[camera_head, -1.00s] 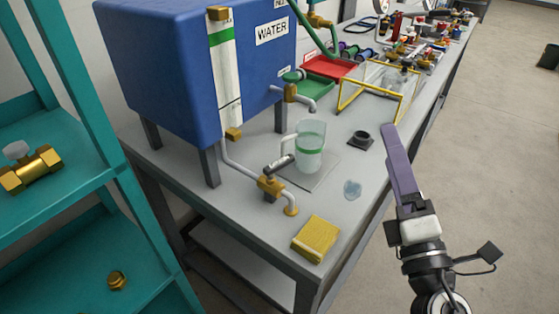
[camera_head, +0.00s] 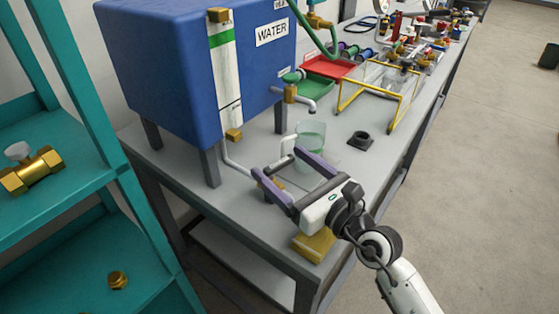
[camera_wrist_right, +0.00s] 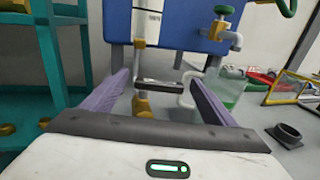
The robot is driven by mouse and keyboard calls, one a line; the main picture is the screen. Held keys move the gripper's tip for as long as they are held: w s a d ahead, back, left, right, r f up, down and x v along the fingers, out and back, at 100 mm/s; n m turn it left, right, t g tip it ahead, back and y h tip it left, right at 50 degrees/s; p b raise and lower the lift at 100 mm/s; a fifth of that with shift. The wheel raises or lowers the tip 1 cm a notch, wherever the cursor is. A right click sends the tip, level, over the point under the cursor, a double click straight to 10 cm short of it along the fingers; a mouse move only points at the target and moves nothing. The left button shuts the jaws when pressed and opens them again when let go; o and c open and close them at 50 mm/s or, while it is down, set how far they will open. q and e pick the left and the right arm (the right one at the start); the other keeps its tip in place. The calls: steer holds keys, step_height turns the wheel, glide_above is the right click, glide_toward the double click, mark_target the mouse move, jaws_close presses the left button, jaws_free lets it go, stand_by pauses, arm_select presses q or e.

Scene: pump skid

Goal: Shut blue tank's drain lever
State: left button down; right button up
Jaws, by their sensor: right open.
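The blue tank (camera_head: 165,75) marked WATER stands on legs on the bench. Its drain pipe runs down to a brass valve with a grey lever. In the right wrist view the lever (camera_wrist_right: 160,84) lies sideways, reaching right from above the brass valve (camera_wrist_right: 142,104). My right gripper (camera_head: 277,162) is open, with its purple fingers pointing at the valve. In the right wrist view the lever shows between the two fingers (camera_wrist_right: 156,76); I cannot tell whether either touches it. In the head view the gripper partly hides the valve. My left gripper is not in view.
A jug with a green band (camera_head: 310,143) stands close behind the fingers. A yellow sponge (camera_head: 314,244) lies under the gripper. A second tap (camera_head: 291,93) sticks out of the tank. A black round fitting (camera_head: 360,140) and yellow frame (camera_head: 380,100) stand right. Teal shelving (camera_head: 60,200) is left.

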steer(key=shift+x, duration=0.95)
steer(key=c, duration=1)
steer(key=b, duration=0.2)
steer(key=n+g+y+b, duration=0.1)
steer(key=b, duration=0.2)
steer(key=n+g+y+b, duration=0.1)
steer(key=b, duration=0.1)
steer(key=shift+w+f, duration=0.25)
steer(key=shift+f, duration=0.1)
steer(key=shift+c, duration=0.2)
steer(key=shift+a+r+n+g+y+b, duration=0.15)
steer(key=shift+n+g+y+b, duration=0.4)
steer(key=shift+b, duration=0.5)
steer(key=shift+r, duration=0.1)
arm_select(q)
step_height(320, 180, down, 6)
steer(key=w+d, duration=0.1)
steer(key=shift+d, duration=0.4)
arm_select(e)
steer(key=shift+r+g, duration=0.1)
steer(key=shift+g, duration=0.15)
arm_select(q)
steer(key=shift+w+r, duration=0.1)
